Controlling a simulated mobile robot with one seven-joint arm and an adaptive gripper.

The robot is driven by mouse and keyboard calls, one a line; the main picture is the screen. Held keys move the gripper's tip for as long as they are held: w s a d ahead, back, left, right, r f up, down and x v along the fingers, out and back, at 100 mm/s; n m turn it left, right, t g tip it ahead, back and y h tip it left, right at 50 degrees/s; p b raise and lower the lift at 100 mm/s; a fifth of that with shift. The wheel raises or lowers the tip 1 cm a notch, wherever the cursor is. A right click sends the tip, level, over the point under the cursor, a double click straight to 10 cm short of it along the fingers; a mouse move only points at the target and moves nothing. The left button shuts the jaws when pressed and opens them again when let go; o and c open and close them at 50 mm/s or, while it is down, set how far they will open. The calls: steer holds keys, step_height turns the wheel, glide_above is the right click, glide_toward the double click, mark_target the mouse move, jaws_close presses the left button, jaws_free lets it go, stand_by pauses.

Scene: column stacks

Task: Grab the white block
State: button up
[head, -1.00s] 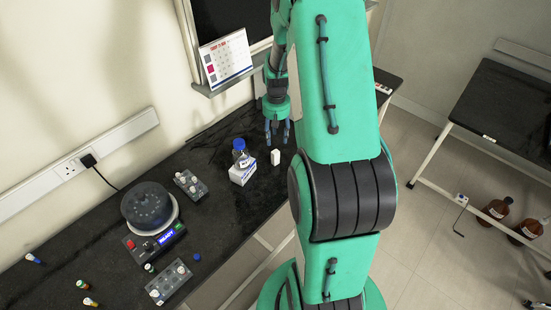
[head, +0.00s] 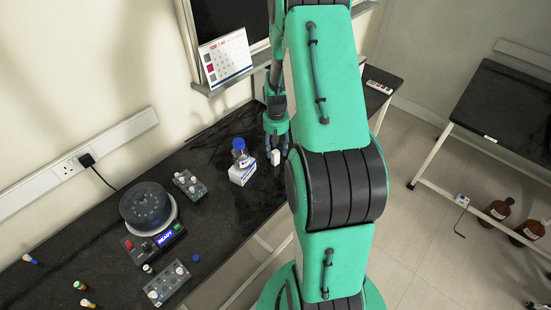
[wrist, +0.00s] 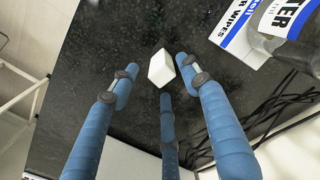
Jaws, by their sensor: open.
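The white block (head: 276,157) stands on the black bench, just right of the wipes box in the head view. In the wrist view the white block (wrist: 161,68) sits beyond the blue fingertips, roughly between them. My gripper (head: 276,143) is directly above and behind the block in the head view, fingers pointing down. Whether a finger touches the block cannot be told.
A wipes box (head: 242,172) and a blue-capped bottle (head: 240,150) stand close left of the block. A centrifuge (head: 147,205) and tube racks are further left. Black cables (wrist: 270,110) lie near the fingers. The bench edge is close on the block's right.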

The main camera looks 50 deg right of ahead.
mark_target(275, 157)
steer(key=shift+a+f+b, duration=0.15)
steer(key=shift+f+b, duration=0.5)
steer(key=shift+f, duration=1.95)
steer(key=shift+c, duration=0.2)
steer(key=c, duration=1)
